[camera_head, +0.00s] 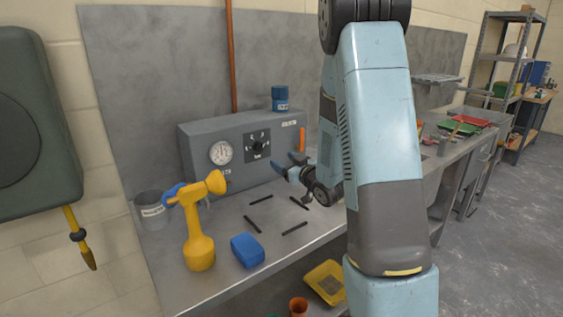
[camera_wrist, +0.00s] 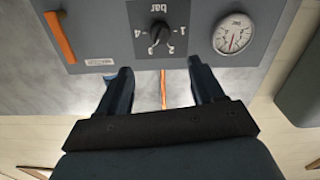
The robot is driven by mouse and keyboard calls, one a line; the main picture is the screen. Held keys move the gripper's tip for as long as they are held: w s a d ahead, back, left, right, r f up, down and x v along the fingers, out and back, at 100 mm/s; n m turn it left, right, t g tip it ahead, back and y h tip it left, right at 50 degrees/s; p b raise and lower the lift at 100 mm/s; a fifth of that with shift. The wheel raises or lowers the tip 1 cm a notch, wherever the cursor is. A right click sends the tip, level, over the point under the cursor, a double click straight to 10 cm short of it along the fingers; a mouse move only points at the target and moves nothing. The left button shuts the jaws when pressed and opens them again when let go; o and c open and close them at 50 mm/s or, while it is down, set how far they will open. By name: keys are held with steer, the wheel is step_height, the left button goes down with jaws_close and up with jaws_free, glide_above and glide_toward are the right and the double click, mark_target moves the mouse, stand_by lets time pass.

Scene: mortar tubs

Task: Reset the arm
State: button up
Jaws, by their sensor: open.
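My gripper (camera_head: 289,168) is open in the head view, in front of the grey control box (camera_head: 196,143) and above the metal bench. Its two dark fingers also show in the wrist view (camera_wrist: 160,88), spread apart with nothing held between them. The wrist view looks at the box face upside down, with the knob (camera_wrist: 162,36) and the gauge (camera_wrist: 234,34) beyond the fingertips. My blue-grey arm rises across the middle of the head view and hides part of the bench.
A yellow spray bottle (camera_head: 199,240), a blue block (camera_head: 247,250) and several dark strips (camera_head: 294,228) lie or stand on the bench. A grey bucket (camera_head: 152,211) is at the left. A blue can (camera_head: 280,98) tops the box. Red and green trays (camera_head: 460,128) lie farther right.

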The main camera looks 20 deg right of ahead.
steer(key=s+d+r+m+g+h, duration=0.1)
steer(key=s+r+m+g+h, duration=0.4)
steer(key=s+r, duration=0.55)
steer(key=s+a+r+g+h, duration=0.1)
steer(key=s+r+g, duration=0.1)
steer(key=s, duration=0.9)
steer(key=shift+a+r+g+h, duration=0.3)
steer(key=shift+a+r+g, duration=0.1)
steer(key=shift+g, duration=0.2)
steer(key=s+a+g, duration=0.1)
steer(key=s, duration=0.3)
steer(key=s+a+g, duration=0.1)
steer(key=s, duration=0.4)
steer(key=s+a+g+y, duration=0.1)
steer(key=s, duration=0.4)
steer(key=shift+s+a+r, duration=0.1)
steer(key=shift+a+r, duration=0.2)
steer(key=shift+a, duration=0.05)
steer(key=shift+c, duration=0.2)
